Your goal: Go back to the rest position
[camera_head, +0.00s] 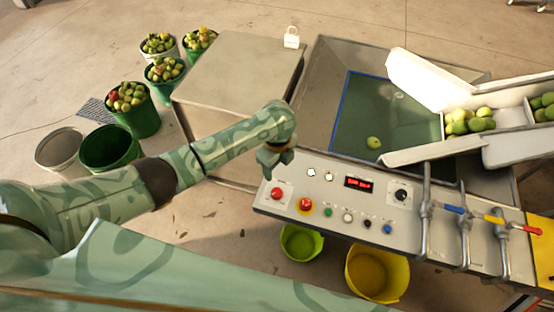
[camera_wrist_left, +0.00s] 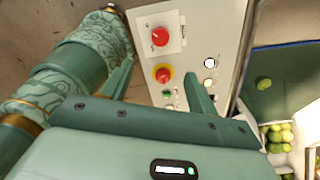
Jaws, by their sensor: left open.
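My left gripper (camera_head: 272,163) is at the upper left corner of the control panel (camera_head: 330,215), near its red knobs. In the left wrist view the two fingers of the left gripper (camera_wrist_left: 160,78) stand apart with nothing between them. The panel's red rotary knob (camera_wrist_left: 160,36) and red emergency button on yellow (camera_wrist_left: 162,73) show beyond the fingers. In the head view the red knob (camera_head: 277,193) and the emergency button (camera_head: 306,205) look clear of the gripper. I cannot tell the exact gap to the panel. My right gripper is not in view.
A metal table (camera_head: 235,75) stands behind my left arm. Several fruit buckets (camera_head: 138,118) stand at the left. A wash basin (camera_head: 325,75) holds one green fruit (camera_head: 373,143). Pipes with coloured valves (camera_head: 465,225) rise at the right. A yellow bucket (camera_head: 352,280) stands below.

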